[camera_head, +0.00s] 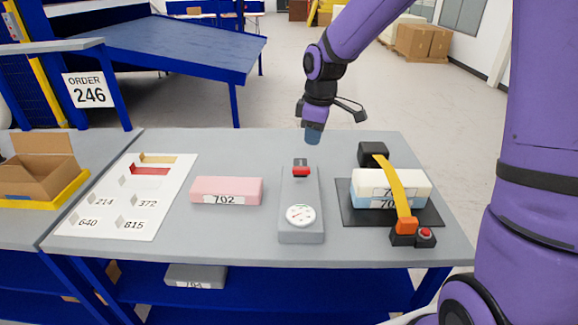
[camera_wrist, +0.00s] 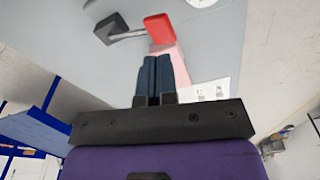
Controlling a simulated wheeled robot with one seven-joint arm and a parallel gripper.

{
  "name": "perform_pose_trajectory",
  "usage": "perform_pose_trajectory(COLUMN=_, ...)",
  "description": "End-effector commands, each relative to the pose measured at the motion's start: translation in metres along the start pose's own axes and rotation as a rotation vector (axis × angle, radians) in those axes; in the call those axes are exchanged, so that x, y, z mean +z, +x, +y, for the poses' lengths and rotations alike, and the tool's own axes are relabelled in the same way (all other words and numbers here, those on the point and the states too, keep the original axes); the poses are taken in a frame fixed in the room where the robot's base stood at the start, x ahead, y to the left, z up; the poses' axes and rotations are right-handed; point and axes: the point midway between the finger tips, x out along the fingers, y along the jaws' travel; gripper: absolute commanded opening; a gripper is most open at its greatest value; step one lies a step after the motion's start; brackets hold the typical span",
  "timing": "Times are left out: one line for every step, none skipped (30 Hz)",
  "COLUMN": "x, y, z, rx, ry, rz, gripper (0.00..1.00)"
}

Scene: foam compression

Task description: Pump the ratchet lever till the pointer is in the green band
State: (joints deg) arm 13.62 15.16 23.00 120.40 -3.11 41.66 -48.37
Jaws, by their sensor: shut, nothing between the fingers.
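The ratchet lever's red grip (camera_head: 301,171) is at the far end of a grey housing in the middle of the table. In the wrist view the red grip (camera_wrist: 160,27) is just beyond the fingertips, with a metal rod running to a black block (camera_wrist: 112,28). A white round gauge (camera_head: 300,215) is on the near end of the housing. Its pointer and green band are too small to read. My gripper (camera_head: 313,138) is shut and empty, fingers down, above and behind the red grip. The wrist view shows the closed fingers (camera_wrist: 155,62), apparently apart from the grip.
A pink foam block (camera_head: 226,190) lies left of the housing. At right, a yellow strap (camera_head: 392,188) crosses stacked foam on a dark mat, with an orange buckle (camera_head: 404,226) and red button (camera_head: 425,234). A white order board (camera_head: 120,198) and cardboard box (camera_head: 38,170) are at left.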

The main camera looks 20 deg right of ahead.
Motion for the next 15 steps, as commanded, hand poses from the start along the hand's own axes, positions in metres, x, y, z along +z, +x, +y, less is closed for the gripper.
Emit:
perform_pose_trajectory(x=-0.0016, y=0.0040, z=0.0017, rx=-0.007, ry=-0.010, rz=0.002, gripper=0.00)
perform_pose_trajectory(x=-0.0023, y=0.0057, z=0.0024, rx=-0.009, ry=-0.015, rz=0.003, gripper=0.00)
perform_pose_trajectory(x=-0.0030, y=0.0073, z=0.0032, rx=-0.012, ry=-0.020, rz=0.004, gripper=0.00)
perform_pose_trajectory(x=-0.0034, y=0.0081, z=0.0036, rx=-0.013, ry=-0.022, rz=0.004, gripper=0.00)
perform_pose_trajectory(x=-0.0037, y=0.0085, z=0.0039, rx=-0.013, ry=-0.024, rz=0.005, gripper=0.00)
perform_pose_trajectory(x=-0.0040, y=0.0089, z=0.0041, rx=-0.014, ry=-0.025, rz=0.005, gripper=0.00)
perform_pose_trajectory(x=-0.0040, y=0.0090, z=0.0042, rx=-0.014, ry=-0.026, rz=0.005, gripper=0.00)
perform_pose_trajectory(x=-0.0041, y=0.0089, z=0.0042, rx=-0.014, ry=-0.026, rz=0.005, gripper=0.00)
perform_pose_trajectory(x=-0.0041, y=0.0089, z=0.0042, rx=-0.014, ry=-0.026, rz=0.005, gripper=0.00)
perform_pose_trajectory(x=-0.0041, y=0.0088, z=0.0041, rx=-0.014, ry=-0.026, rz=0.005, gripper=0.00)
perform_pose_trajectory(x=-0.0040, y=0.0088, z=0.0041, rx=-0.014, ry=-0.026, rz=0.005, gripper=0.00)
perform_pose_trajectory(x=-0.0040, y=0.0088, z=0.0040, rx=-0.014, ry=-0.026, rz=0.005, gripper=0.00)
perform_pose_trajectory(x=-0.0040, y=0.0088, z=0.0040, rx=-0.014, ry=-0.026, rz=0.005, gripper=0.00)
perform_pose_trajectory(x=-0.0040, y=0.0088, z=0.0040, rx=-0.014, ry=-0.026, rz=0.005, gripper=0.00)
perform_pose_trajectory(x=-0.0040, y=0.0090, z=0.0040, rx=-0.014, ry=-0.026, rz=0.005, gripper=0.00)
